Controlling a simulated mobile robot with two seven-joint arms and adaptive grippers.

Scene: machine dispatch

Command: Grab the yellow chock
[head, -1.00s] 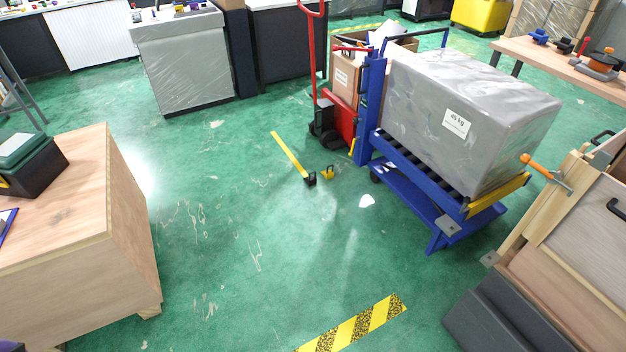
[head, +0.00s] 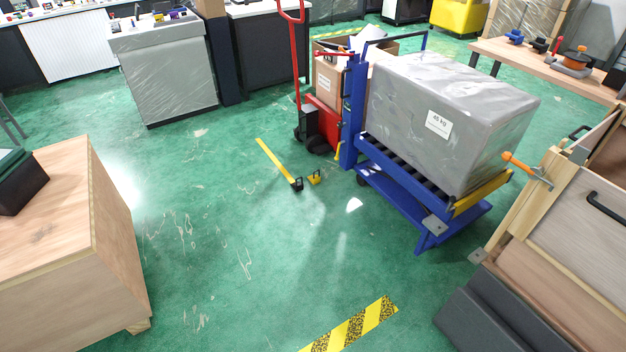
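A small yellow chock (head: 315,177) with a dark part on it lies on the green floor near the middle of the view. It is left of the blue cart and in front of the red hand truck. A small black block (head: 297,184) sits just left of it, at the near end of a yellow floor stripe (head: 275,160). Neither of my grippers shows in the head view.
The blue roller cart (head: 400,205) carries a grey wrapped load (head: 455,100). The red hand truck (head: 318,125) stands behind the chock. A wooden crate (head: 60,230) is at left, wooden panels (head: 560,230) at right. Floor between and in front of the chock is open.

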